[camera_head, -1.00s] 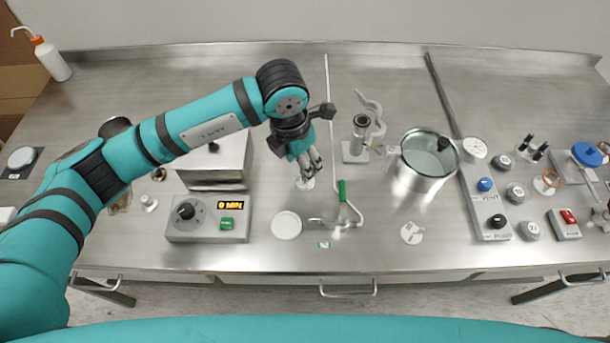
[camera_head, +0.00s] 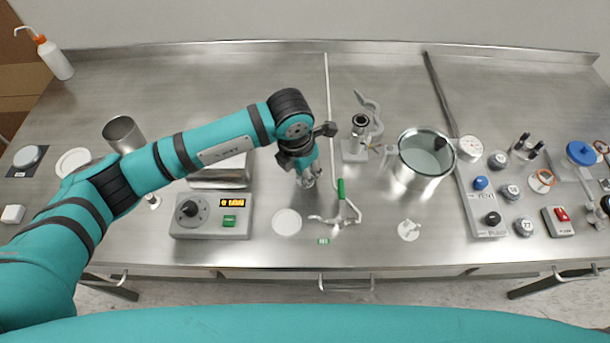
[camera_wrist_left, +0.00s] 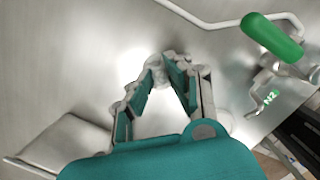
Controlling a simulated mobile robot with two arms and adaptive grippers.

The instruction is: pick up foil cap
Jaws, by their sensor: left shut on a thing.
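My left gripper (camera_head: 308,179) points down over the middle of the bench, left of the green-handled valve. In the left wrist view its fingers (camera_wrist_left: 161,68) come together at the tips around a small pale, silvery thing, which I take for the foil cap (camera_wrist_left: 154,61). The fingers cover part of it. In the head view the cap is mostly hidden by the fingers, and I cannot tell whether it touches the bench. My right gripper is not in view.
A green-handled valve (camera_head: 341,188) on a white line is close at the right. A white disc (camera_head: 287,222) lies in front. A control box (camera_head: 211,216) is at the left, a clamp stand (camera_head: 355,150) behind right, and a glass-topped pot (camera_head: 419,175) farther right.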

